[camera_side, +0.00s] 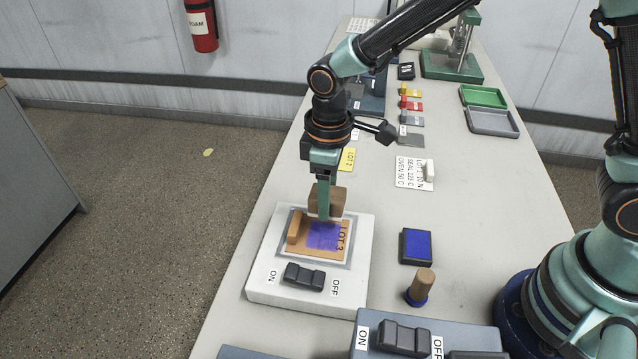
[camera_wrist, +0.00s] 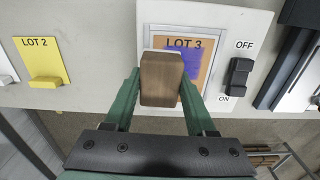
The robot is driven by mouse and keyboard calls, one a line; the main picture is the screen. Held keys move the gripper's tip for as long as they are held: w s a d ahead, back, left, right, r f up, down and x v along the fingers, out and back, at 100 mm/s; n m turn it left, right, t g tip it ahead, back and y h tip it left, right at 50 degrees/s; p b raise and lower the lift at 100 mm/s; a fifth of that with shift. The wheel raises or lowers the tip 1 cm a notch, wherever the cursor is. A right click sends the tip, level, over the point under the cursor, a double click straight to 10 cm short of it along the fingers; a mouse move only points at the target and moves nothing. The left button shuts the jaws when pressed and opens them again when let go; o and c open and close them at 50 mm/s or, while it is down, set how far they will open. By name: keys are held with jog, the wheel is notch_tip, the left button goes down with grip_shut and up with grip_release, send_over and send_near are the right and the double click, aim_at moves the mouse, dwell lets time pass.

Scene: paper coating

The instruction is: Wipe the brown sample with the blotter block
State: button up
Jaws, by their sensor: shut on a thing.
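The brown sample (camera_side: 330,253), marked LOT 3, lies flat on the framed plate of a white switch unit (camera_side: 262,250). A blue-purple patch (camera_side: 323,236) covers much of its middle. A raised brown tab stands at its left edge in the side view. My gripper (camera_side: 325,212) is shut on the blotter block (camera_side: 328,196), a brown wooden block with a pale underside. The block is over the sample's far edge in the side view. In the wrist view the block (camera_wrist: 161,80) hides part of the sample (camera_wrist: 206,66). I cannot tell whether it touches the sample.
A blue ink pad (camera_side: 416,246) and a wooden-handled stamp (camera_side: 421,287) stand to the right. A yellow LOT 2 card (camera_wrist: 42,60) lies beyond the unit. A blue-grey switch unit (camera_side: 425,325) is at the front. The table between the pad and the white label card (camera_side: 414,174) is clear.

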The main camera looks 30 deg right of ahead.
aim_at(320, 251)
notch_tip(320, 251, down, 3)
jog(key=shift+r, duration=0.1)
jog(key=shift+s+a+f, duration=0.15)
jog(key=shift+a+f, duration=0.1)
jog(key=shift+s+a, duration=0.25)
jog(key=shift+s, duration=0.05)
jog(key=shift+c, duration=0.7)
jog(key=shift+s+a, duration=1.9)
jog(key=shift+w+d, duration=2.35)
jog(key=shift+r, duration=4.05)
